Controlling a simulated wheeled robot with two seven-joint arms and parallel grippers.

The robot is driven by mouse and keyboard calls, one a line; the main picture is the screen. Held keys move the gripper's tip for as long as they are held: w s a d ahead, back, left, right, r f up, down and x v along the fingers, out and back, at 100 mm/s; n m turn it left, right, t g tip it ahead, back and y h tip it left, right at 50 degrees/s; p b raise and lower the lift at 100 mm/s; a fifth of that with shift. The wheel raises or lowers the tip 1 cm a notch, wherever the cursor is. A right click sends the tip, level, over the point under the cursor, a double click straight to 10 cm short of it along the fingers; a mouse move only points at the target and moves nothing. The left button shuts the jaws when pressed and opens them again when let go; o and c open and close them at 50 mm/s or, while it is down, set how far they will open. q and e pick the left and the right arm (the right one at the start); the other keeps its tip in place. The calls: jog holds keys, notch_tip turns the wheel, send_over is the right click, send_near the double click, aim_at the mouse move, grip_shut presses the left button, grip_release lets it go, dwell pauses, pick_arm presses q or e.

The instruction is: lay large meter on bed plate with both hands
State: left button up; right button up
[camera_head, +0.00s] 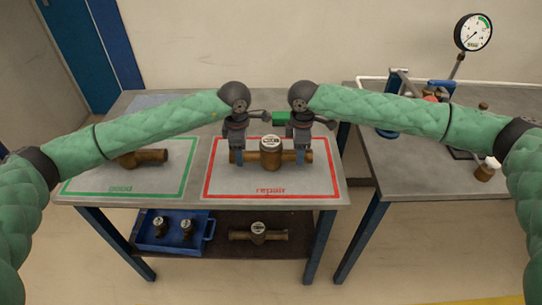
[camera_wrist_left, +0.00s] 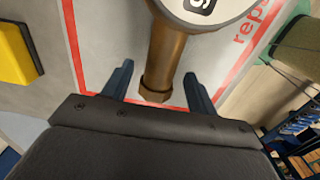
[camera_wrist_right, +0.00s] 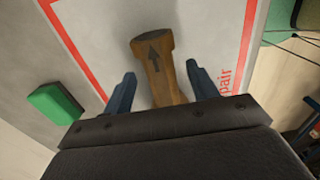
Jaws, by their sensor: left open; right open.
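The large brass meter (camera_head: 271,152) with a round white-faced register lies level inside the red "repair" frame on the left table. My left gripper (camera_head: 237,158) is open over its left pipe end; the left wrist view shows that brass end (camera_wrist_left: 160,70) between the spread fingers. My right gripper (camera_head: 301,156) is open over the right pipe end; the right wrist view shows that end, with an arrow on it (camera_wrist_right: 155,55), between the fingers. Neither gripper is closed on the meter. I cannot clearly make out the bed plate on the right bench (camera_head: 400,180), partly behind my right arm.
Another brass meter (camera_head: 150,156) lies in the green "good" frame, partly behind my left arm. A green block (camera_head: 281,118) lies behind the large meter. The lower shelf holds a blue tray (camera_head: 160,244) and another meter (camera_head: 258,234). A gauge (camera_head: 473,32) stands at the right bench.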

pick_arm(q)
jog(key=shift+f, duration=1.55)
pick_arm(e)
jog(key=shift+f, duration=1.6)
pick_arm(q)
jog(key=shift+c, duration=0.2)
pick_arm(e)
jog(key=shift+c, duration=0.2)
pick_arm(q)
grip_shut()
pick_arm(e)
grip_shut()
pick_arm(q)
jog(key=shift+r, duration=0.1)
pick_arm(e)
jog(key=shift+r, duration=0.1)
